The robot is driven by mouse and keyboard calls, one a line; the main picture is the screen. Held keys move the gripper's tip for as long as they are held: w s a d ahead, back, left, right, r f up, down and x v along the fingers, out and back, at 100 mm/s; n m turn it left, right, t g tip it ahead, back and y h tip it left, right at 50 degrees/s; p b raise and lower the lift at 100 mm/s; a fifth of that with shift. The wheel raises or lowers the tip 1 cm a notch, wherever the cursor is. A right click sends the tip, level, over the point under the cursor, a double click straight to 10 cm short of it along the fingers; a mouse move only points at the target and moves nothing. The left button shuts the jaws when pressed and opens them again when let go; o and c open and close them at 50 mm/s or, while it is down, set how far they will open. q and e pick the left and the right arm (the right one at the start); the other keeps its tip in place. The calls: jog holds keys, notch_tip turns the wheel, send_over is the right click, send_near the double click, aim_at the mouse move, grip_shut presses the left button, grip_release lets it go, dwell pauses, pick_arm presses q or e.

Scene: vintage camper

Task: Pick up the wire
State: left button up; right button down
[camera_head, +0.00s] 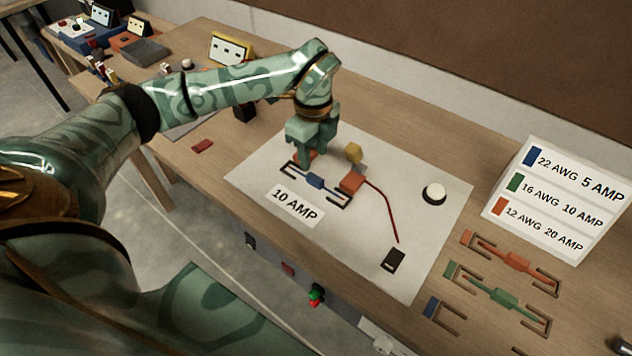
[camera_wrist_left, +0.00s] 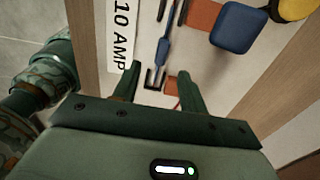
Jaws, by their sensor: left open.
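A blue wire (camera_head: 315,181) with a thick middle lies on a white board (camera_head: 262,169) between two dark brackets, behind the "10 AMP" label (camera_head: 296,205). My left gripper (camera_head: 305,160) points down over the wire's left end, by an orange block there. In the left wrist view, its two fingers (camera_wrist_left: 158,75) are apart, and the end of the blue wire (camera_wrist_left: 163,50) and a dark bracket show between them. I cannot tell its height above the board. An orange wire (camera_head: 515,262) and a green wire (camera_head: 505,297) lie in brackets at the right. My right gripper is not in view.
An orange block (camera_head: 352,183) with a red lead, a yellow part (camera_head: 353,152) and a white button (camera_head: 434,193) are on the board. A colour-coded sign (camera_head: 555,200) stands at the right. A blue-ended bracket (camera_head: 435,308) is near the front edge.

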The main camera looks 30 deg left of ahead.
aim_at(315, 177)
pick_arm(q)
jog(key=f, duration=0.3)
jog(key=f+b, duration=0.1)
jog(key=f, duration=0.3)
jog(key=shift+w+f, duration=0.2)
jog(key=shift+f, duration=0.1)
grip_shut()
